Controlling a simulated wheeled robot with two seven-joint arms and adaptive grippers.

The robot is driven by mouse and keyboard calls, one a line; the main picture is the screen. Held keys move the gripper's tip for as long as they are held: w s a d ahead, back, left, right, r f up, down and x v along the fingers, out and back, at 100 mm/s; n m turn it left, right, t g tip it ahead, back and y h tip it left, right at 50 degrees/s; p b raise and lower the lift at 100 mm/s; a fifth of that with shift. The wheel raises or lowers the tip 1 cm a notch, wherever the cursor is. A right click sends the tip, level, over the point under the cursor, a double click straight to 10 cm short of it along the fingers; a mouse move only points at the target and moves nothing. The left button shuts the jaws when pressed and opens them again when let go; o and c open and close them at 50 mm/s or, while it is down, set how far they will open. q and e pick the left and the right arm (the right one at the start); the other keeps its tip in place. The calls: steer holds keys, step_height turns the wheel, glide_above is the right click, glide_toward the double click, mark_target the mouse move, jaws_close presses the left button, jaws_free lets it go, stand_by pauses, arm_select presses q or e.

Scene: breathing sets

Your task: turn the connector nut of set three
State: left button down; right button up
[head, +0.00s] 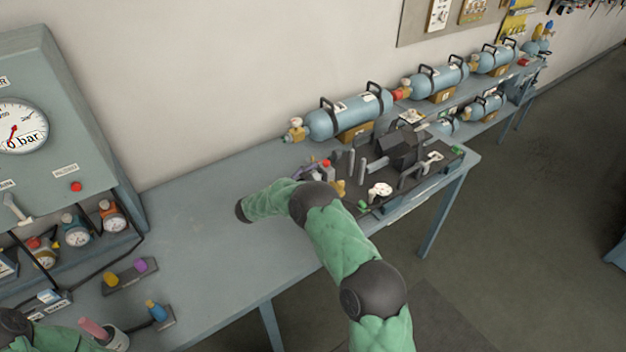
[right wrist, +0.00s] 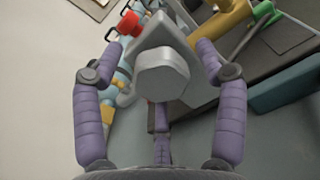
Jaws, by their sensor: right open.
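My right gripper (head: 312,172), with purple fingers, is small and partly hidden behind my own arm at the dark work board (head: 372,200) in the head view. In the right wrist view the gripper (right wrist: 160,48) is open, its two fingers apart on either side of a pale grey rounded block (right wrist: 162,76). No firm contact shows. I cannot tell whether this block is the connector nut. Blue cylinders with brass-coloured valves, the nearest one (head: 345,115) among them, lie along the wall. Their set numbers are too small to read. My left gripper is not in view.
A grey gauge cabinet (head: 45,110) stands at the left, with regulators below it. A small holder (head: 130,275) with yellow and purple knobs lies on the blue-grey table (head: 200,215). The table's middle is clear. The floor is open at the right.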

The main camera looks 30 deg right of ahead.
steer(key=c, duration=1.2)
steer(key=shift+o, duration=0.2)
steer(key=m+b, duration=0.2)
steer(key=b, duration=0.1)
steer(key=shift+m, duration=0.4)
steer(key=shift+r+m+b, duration=0.15)
steer(key=shift+m+b, duration=1.6)
steer(key=shift+m, duration=0.15)
